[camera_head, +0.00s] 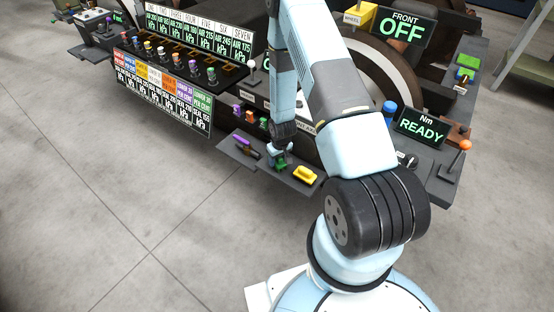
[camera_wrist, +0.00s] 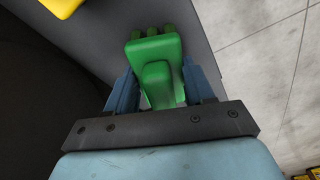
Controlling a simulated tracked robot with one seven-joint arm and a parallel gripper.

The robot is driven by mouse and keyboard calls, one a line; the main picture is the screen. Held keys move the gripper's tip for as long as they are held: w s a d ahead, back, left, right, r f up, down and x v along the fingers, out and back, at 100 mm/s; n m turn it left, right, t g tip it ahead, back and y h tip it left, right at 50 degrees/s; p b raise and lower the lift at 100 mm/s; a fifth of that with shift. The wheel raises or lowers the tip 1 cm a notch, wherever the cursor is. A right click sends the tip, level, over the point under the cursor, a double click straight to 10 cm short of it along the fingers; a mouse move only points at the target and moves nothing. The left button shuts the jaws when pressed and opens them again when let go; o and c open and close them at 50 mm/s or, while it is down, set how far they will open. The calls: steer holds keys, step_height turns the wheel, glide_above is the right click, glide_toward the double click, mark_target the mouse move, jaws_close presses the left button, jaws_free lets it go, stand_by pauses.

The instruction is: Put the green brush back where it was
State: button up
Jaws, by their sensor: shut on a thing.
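The green brush (camera_wrist: 152,50) is between the two blue fingers of my gripper (camera_wrist: 158,88) in the wrist view, and the fingers are shut on it. In the head view the green brush (camera_head: 279,163) shows small below my gripper (camera_head: 278,152), over the dark grey shelf (camera_head: 240,164) at the front of the machine. I cannot tell whether the brush touches the shelf. A yellow brush-like block (camera_head: 305,174) lies on the shelf to the right, and a purple one (camera_head: 246,147) lies to the left.
Panels of coloured knobs and pressure labels (camera_head: 160,85) stand behind and left of the shelf. A blue knob (camera_head: 389,110), a READY display (camera_head: 421,126) and an orange-topped lever (camera_head: 465,146) are at the right. Open floor (camera_head: 130,200) lies in front.

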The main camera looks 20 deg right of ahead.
steer(key=o, duration=1)
steer(key=r, duration=0.4)
steer(key=s+r, duration=0.1)
steer(key=r, duration=0.6)
steer(key=shift+s+d+r, duration=0.2)
steer(key=shift+s+r, duration=0.1)
steer(key=shift+s, duration=0.05)
step_height(320, 180, up, 17)
steer(key=t, duration=0.1)
glide_above(280, 158)
steer(key=s+r+m+t, duration=0.1)
steer(key=s+r, duration=0.3)
steer(key=r, duration=1.2)
steer(key=s+r+t, duration=0.1)
steer(key=s+r, duration=0.7)
steer(key=s, duration=0.3)
steer(key=s+r+m+t, duration=0.1)
steer(key=s+r, duration=0.8)
steer(key=s, duration=0.2)
steer(key=shift+s+a+r+m, duration=0.25)
steer(key=shift+s+a+m, duration=0.05)
steer(key=shift+a, duration=0.05)
